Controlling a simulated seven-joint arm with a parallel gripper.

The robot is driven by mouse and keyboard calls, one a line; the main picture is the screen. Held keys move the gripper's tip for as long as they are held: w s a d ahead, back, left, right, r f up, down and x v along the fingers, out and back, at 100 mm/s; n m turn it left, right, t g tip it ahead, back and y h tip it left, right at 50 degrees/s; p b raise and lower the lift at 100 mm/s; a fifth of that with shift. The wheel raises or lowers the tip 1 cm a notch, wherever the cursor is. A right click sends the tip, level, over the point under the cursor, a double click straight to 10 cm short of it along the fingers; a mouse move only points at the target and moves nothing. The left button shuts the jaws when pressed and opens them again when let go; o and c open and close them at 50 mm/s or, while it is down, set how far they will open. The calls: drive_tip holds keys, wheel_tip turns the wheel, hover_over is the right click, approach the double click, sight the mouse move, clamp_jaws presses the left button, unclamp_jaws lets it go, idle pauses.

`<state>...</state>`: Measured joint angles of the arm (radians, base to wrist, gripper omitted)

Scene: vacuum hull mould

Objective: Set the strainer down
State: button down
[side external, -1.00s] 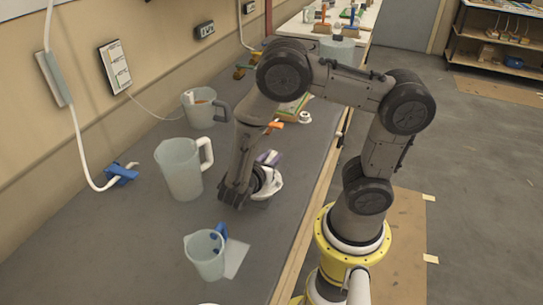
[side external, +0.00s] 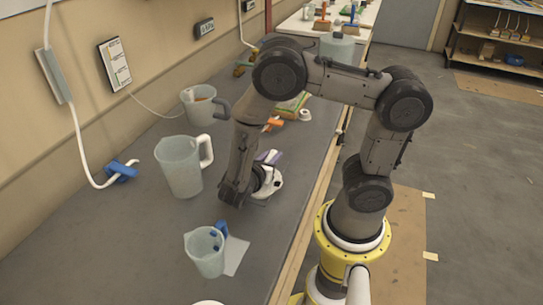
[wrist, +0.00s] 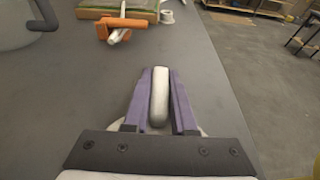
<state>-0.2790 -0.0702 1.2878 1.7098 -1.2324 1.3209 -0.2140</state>
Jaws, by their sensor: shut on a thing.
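My gripper (wrist: 158,105) has purple fingers shut on the pale handle of the strainer (wrist: 159,92) in the wrist view. The handle stands up between the fingers and points away from the wrist. Pale edges of the strainer's body show beside the finger bases; the dark gripper plate hides the rest. In the side view my gripper (side external: 268,157) is low over the grey bench, and the white strainer (side external: 270,185) shows beside my wrist, partly hidden. Whether it touches the bench is hard to tell.
A large translucent jug (side external: 178,168) stands left of my gripper, and a smaller jug (side external: 205,253) with a blue clip stands in front. Another jug (side external: 197,108), an orange clamp (side external: 273,123) and a white roll (side external: 305,114) are behind. The bench's right edge is close.

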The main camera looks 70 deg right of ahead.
drive_tip(key=c, duration=0.7)
unclamp_jaws()
drive_tip(key=shift+o, duration=0.2)
drive_tip(key=shift+a, duration=0.15)
drive_tip(key=v, duration=1.1)
drive_tip(key=shift+a+r, duration=0.2)
drive_tip(key=shift+a, duration=0.15)
